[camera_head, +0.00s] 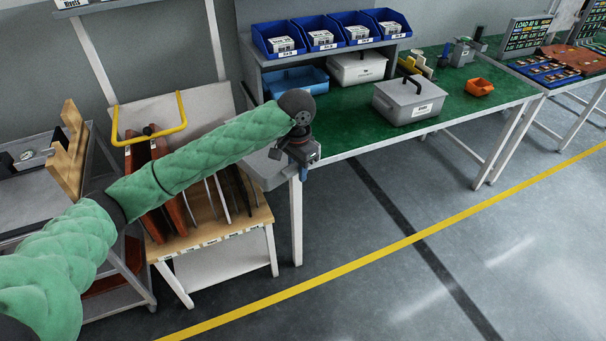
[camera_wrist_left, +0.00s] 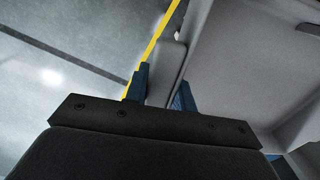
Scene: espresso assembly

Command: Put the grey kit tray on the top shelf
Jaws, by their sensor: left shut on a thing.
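The grey tray (camera_head: 262,170) is at the left end of the green-topped bench, partly hidden behind my left arm and gripper. My left gripper (camera_head: 303,170) is shut on the tray's near right edge. In the left wrist view the blue fingers (camera_wrist_left: 161,90) sit on either side of the grey rim, and the tray's pale inside (camera_wrist_left: 240,55) fills the right. I cannot tell whether the tray rests on anything. A grey shelf (camera_head: 385,42) stands at the back of the bench, with several labelled blue bins on its top level. My right gripper is not in view.
On the bench (camera_head: 345,135) are a lidded grey box (camera_head: 409,100), a lidded white box (camera_head: 357,68) and an orange bin (camera_head: 479,87). A blue tray (camera_head: 298,79) lies under the shelf top. A wooden-topped rack (camera_head: 210,235) of upright panels stands at left. The front floor is clear.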

